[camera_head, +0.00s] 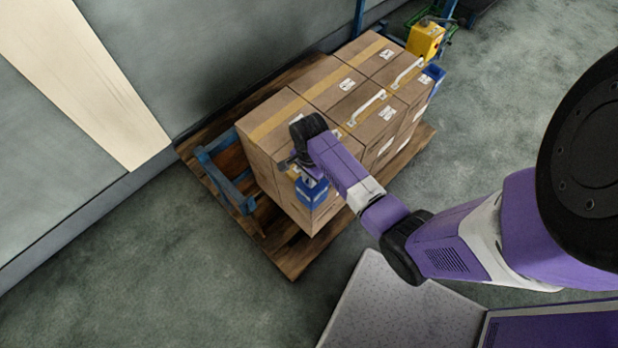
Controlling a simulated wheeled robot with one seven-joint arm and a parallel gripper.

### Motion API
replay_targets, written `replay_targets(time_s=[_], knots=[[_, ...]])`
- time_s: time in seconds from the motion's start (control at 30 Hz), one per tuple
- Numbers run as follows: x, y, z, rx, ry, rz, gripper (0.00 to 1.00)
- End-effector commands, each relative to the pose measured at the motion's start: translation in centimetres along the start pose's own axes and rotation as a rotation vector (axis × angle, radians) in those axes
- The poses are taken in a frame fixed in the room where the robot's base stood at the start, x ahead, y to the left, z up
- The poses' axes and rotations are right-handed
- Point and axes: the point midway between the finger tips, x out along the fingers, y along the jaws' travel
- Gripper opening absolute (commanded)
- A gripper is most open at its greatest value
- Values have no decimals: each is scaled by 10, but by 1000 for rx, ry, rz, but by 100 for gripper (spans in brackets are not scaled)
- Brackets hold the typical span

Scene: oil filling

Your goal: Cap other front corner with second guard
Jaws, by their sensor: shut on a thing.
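A stack of cardboard boxes (288,118) with tan tape stands on a wooden pallet (285,258). One blue guard (434,74) sits at the stack's upper corner at the far right. My gripper (306,170) is at the near lower corner of the stack in the picture, shut on a second blue guard (312,193). That guard is at or just in front of the near top corner; I cannot tell whether it touches the boxes. The gripper and wrist hide part of the corner and the fingers.
A blue metal frame (238,192) stands at the pallet's left end. A yellow unit (425,40) on a blue-green frame is behind the stack. A wall with a pale board (85,75) is at left. Grey floor (190,265) is clear in front.

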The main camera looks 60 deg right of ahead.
Motion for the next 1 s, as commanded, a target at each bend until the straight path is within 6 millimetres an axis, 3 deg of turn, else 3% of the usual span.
replay_targets(time_s=[0.03,0.07,0.17,0.2,0.57,1.0], knots=[[0,0,0,0,0,0,0],[0,0,0,0,0,0,18],[0,0,0,0,0,0,37],[0,0,0,0,0,0,39],[-5,-1,0,0,0,-2,39],[-68,-1,0,-1,1,-3,39]])
